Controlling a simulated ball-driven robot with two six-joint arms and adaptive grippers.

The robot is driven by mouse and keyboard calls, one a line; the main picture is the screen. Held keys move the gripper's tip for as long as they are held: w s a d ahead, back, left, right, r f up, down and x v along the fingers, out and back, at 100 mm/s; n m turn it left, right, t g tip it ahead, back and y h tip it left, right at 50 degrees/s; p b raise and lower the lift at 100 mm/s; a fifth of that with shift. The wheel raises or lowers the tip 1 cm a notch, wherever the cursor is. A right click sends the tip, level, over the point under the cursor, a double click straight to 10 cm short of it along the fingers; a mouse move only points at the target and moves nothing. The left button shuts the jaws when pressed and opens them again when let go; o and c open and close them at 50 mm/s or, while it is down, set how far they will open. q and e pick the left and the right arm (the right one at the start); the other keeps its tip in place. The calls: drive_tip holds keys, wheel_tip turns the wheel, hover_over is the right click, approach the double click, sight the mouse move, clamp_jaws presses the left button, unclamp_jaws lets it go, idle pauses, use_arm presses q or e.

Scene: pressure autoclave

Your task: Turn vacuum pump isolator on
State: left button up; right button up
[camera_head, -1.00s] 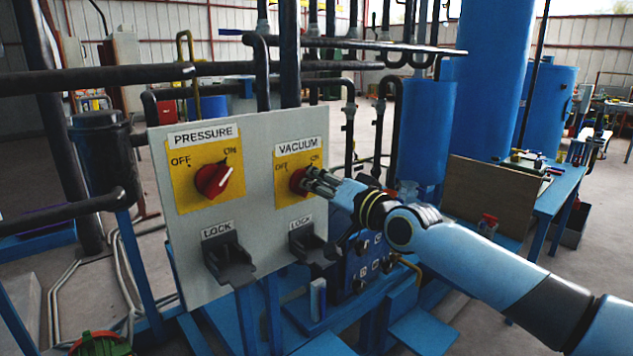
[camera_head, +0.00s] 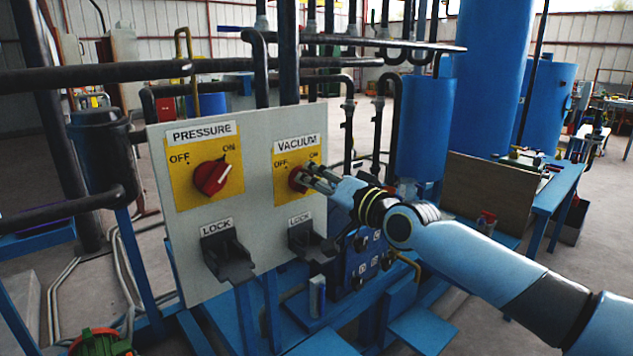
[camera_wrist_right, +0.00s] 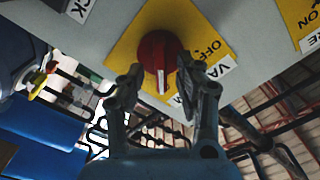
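The vacuum isolator is a red round knob (camera_head: 298,179) on a yellow plate with OFF and ON marks, under a VACUUM label. My right gripper (camera_head: 308,178) is at this knob and hides part of it. In the right wrist view the red knob (camera_wrist_right: 158,62) shows with a white pointer line, between the two fingertips of my right gripper (camera_wrist_right: 158,76). The fingers stand apart on either side of it; I cannot tell whether they touch it. My left gripper is not in view.
A second red knob (camera_head: 211,176), labelled PRESSURE, sits to the left on the same grey panel (camera_head: 252,230). Black LOCK brackets (camera_head: 228,256) stick out below both knobs. Dark pipes (camera_head: 95,78) cross behind the panel. A blue table (camera_head: 555,190) stands at the right.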

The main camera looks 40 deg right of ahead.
wheel_tip(320, 180, up, 10)
idle(0.6)
drive_tip(key=shift+o, duration=0.5)
